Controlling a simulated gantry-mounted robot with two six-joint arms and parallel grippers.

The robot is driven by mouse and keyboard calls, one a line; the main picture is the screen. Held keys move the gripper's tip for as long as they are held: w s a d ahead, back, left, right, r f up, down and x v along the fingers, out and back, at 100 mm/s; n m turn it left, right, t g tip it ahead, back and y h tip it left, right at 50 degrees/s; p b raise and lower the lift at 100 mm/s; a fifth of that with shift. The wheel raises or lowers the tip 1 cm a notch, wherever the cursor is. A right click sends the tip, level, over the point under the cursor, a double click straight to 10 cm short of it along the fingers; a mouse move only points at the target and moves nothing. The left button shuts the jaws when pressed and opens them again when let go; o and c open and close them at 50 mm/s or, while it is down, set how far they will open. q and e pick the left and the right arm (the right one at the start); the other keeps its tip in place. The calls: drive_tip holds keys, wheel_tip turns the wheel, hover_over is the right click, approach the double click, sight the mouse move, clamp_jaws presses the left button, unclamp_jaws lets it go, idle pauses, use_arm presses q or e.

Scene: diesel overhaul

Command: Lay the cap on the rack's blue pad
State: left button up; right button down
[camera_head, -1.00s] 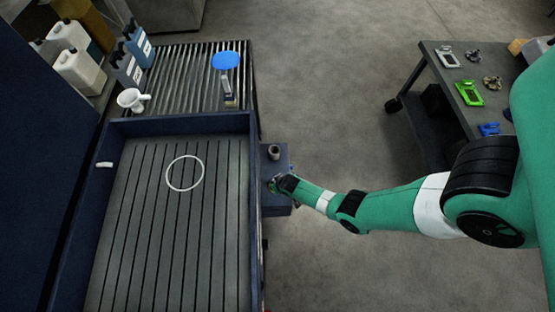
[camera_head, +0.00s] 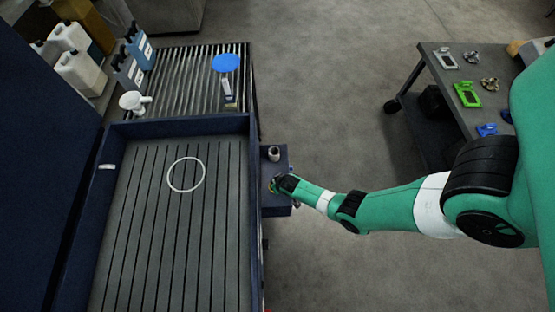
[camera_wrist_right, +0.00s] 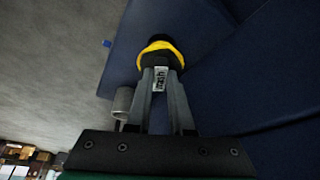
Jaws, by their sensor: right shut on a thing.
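My right gripper (camera_head: 277,184) is at a small dark blue ledge (camera_head: 279,206) on the right side of the wash basin. In the right wrist view its fingers (camera_wrist_right: 161,76) are shut on a black-and-yellow knob (camera_wrist_right: 160,46). A small white label with dark letters shows between the fingers. I cannot make out the cap for certain in either view. A round blue disc (camera_head: 226,62) stands on the ribbed rack (camera_head: 180,76) behind the basin; I cannot tell if it is the pad. My left gripper is not in view.
The grooved basin (camera_head: 130,129) holds a white ring (camera_head: 186,174). A grey cylinder (camera_head: 273,153) stands on the ledge near my gripper. A white funnel (camera_head: 134,102) and jugs (camera_head: 80,72) are at upper left. A cart (camera_head: 437,68) with several small parts stands right. Floor between is clear.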

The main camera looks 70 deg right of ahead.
drive_tip(key=shift+r, duration=0.3)
wheel_tip(320, 180, up, 3)
drive_tip(key=p, duration=0.3)
